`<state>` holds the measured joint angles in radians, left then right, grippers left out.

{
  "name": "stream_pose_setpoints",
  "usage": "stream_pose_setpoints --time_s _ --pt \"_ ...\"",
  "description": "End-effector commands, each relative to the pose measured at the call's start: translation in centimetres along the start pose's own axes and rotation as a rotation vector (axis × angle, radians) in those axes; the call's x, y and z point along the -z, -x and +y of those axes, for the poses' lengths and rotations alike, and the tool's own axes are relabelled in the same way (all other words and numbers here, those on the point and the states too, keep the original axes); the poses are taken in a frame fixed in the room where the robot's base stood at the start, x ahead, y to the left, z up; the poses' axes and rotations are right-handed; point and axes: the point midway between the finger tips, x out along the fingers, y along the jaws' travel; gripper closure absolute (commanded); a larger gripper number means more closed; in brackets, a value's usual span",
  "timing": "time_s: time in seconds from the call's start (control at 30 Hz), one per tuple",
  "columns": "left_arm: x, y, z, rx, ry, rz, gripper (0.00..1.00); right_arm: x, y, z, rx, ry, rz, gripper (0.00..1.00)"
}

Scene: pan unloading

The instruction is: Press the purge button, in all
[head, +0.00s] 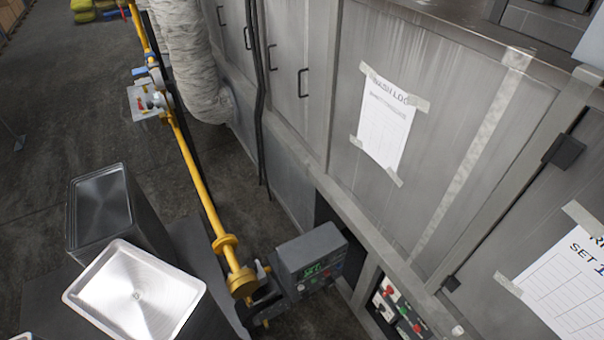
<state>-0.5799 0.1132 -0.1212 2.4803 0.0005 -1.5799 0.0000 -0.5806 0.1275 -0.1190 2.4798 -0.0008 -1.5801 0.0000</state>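No button that I can read as the purge button shows. A recessed control panel (398,308) with red, green and dark buttons sits low in the grey machine at the bottom, right of centre. Its lettering is too small to read. A grey control box (311,255) stands out left of it, with a lit green display (312,269) and small buttons on its front, also too small to read. Neither of my grippers is in view.
A yellow pipe (196,176) runs along the machine's left side. A shiny metal pan (135,290) and a deep metal container (101,206) are at lower left. Taped paper sheets (387,120) hang on the grey doors. Dark floor (60,110) is open at upper left.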

Motion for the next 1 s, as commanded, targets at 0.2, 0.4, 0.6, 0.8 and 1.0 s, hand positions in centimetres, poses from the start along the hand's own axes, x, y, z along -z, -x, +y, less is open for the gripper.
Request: stream_pose_setpoints --time_s 0.2,0.4,0.6,0.8,1.0 --pt "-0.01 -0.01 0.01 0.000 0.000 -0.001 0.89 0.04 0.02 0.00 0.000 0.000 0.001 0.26" --pt "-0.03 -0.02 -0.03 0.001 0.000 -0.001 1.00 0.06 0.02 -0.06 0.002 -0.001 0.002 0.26" --pt "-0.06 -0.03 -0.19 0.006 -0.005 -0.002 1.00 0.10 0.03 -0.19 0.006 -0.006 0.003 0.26" --pt "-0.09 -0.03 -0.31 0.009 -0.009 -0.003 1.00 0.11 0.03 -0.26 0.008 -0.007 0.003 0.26" --pt "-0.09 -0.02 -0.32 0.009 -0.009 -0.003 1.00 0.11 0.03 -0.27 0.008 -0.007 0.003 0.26"
